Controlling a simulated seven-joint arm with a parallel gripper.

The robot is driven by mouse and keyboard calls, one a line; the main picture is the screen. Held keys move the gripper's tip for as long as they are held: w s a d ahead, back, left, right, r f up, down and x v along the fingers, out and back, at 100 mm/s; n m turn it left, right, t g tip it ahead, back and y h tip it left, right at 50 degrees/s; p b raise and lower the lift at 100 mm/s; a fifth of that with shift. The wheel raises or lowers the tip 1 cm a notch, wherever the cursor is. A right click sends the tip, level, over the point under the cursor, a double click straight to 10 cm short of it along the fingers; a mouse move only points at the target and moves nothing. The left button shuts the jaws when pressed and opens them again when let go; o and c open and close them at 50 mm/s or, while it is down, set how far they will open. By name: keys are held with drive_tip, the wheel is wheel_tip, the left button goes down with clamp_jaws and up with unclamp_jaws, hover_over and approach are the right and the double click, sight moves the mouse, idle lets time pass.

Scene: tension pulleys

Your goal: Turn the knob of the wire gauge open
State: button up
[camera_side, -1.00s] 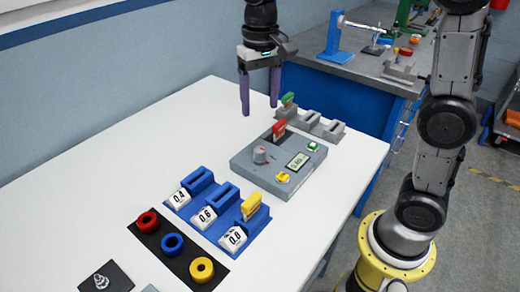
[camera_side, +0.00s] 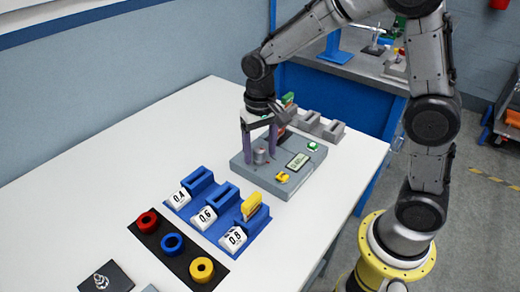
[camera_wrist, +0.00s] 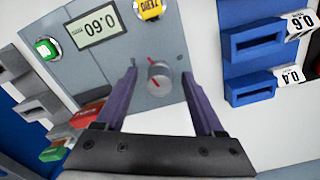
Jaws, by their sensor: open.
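The wire gauge (camera_side: 285,181) is a grey box on the white table, with a display reading about 0.60 in the wrist view (camera_wrist: 97,31). Its grey knob (camera_side: 260,156) also shows in the wrist view (camera_wrist: 158,74), with red marks on and beside it. My gripper (camera_side: 259,157) is open, pointing down over the gauge, with one purple finger on each side of the knob. In the wrist view my gripper (camera_wrist: 158,85) shows gaps between the knob and both fingers. A red-handled piece (camera_wrist: 88,113) sits at the gauge's slot, partly hidden by my finger in the side view.
The gauge has a yellow button (camera_side: 282,177) and a green button (camera_side: 313,147). A blue rack (camera_side: 215,207) with a yellow piece (camera_side: 251,205) stands at the front left. Grey holders (camera_side: 322,125) with a green piece (camera_side: 288,99) stand behind. A black tray (camera_side: 170,261) holds coloured rings.

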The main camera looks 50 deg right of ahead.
drive_tip(key=shift+f, duration=0.1)
clamp_jaws()
idle(0.3)
drive_tip(key=shift+n, duration=0.3)
drive_tip(key=n, duration=1.1)
drive_tip(key=shift+w+d, duration=0.1)
drive_tip(key=shift+n, duration=0.3)
idle(0.4)
unclamp_jaws()
